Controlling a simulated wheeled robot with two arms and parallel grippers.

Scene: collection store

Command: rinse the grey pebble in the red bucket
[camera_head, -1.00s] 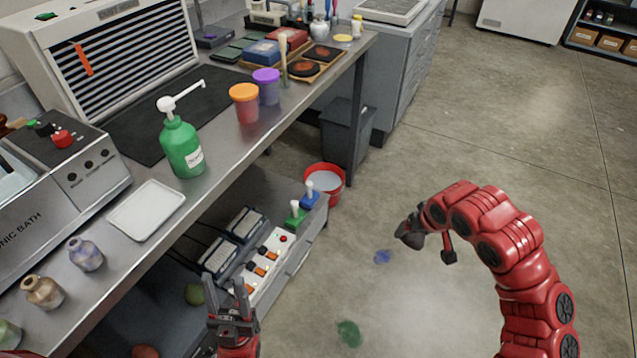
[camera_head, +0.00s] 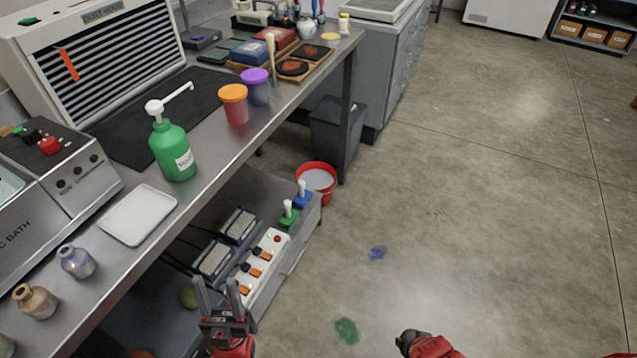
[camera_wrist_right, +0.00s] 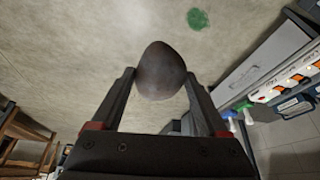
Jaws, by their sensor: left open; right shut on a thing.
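The red bucket (camera_head: 327,197) stands on the floor by the bench leg, with pale liquid inside. The grey pebble (camera_wrist_right: 160,68) is dark and rounded in the right wrist view, held between the fingers of my right gripper (camera_wrist_right: 160,80). In the head view only part of my right arm (camera_head: 430,346) shows at the bottom edge, well in front of the bucket; the pebble cannot be made out there. My left gripper (camera_head: 215,290) is open and empty at the bottom, in front of the lower shelf.
The steel bench holds a green soap bottle (camera_head: 173,152), a white tray (camera_head: 138,215) and several jars. A grey bin (camera_head: 337,128) stands behind the bucket. A power strip (camera_head: 262,262) lies on the lower shelf. Blue (camera_head: 377,253) and green (camera_head: 346,330) patches mark otherwise open floor.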

